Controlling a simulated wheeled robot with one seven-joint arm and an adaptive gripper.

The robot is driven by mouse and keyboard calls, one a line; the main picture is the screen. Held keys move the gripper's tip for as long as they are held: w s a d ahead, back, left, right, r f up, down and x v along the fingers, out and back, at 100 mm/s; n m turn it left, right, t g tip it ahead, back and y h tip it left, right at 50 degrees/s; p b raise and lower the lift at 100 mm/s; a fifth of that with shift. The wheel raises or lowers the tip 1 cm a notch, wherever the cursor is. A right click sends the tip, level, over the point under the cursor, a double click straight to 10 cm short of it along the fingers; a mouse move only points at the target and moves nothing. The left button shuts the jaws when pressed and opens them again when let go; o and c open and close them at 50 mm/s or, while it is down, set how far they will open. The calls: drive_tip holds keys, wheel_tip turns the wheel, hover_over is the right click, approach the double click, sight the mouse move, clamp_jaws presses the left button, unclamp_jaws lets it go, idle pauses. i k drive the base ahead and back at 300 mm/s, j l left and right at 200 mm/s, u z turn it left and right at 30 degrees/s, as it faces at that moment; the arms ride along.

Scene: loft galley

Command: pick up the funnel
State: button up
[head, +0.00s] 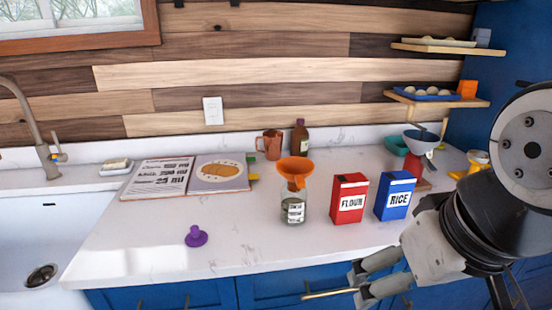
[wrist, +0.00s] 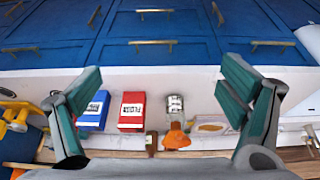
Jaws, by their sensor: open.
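An orange funnel (head: 295,170) sits upright in the mouth of a clear labelled jar (head: 293,206) on the white counter. In the wrist view the orange funnel (wrist: 176,138) and the jar (wrist: 175,106) show between my fingers, with the counter's front edge nearer. A grey-white funnel-shaped piece (head: 421,139) stands over something red at the back right. A small purple piece (head: 196,237) with a flared rim lies on the front left of the counter. My gripper (head: 360,285) is open and empty at the counter's front, right of the orange funnel and apart from it.
A red flour box (head: 349,200) and a blue rice box (head: 393,196) stand right of the jar. An open book (head: 190,176), copper mug (head: 270,144) and brown bottle (head: 300,138) are behind. The counter (head: 140,240) is mostly clear at front left.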

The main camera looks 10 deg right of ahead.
sight(295, 169)
drive_tip(key=i+j+z, duration=0.25)
drive_tip(key=i+j, duration=0.15)
drive_tip(key=j, duration=0.2)
drive_tip(key=i+j+z, duration=0.15)
drive_tip(key=j, duration=0.15)
drive_tip(key=i+j+z, duration=0.15)
drive_tip(key=j, duration=0.2)
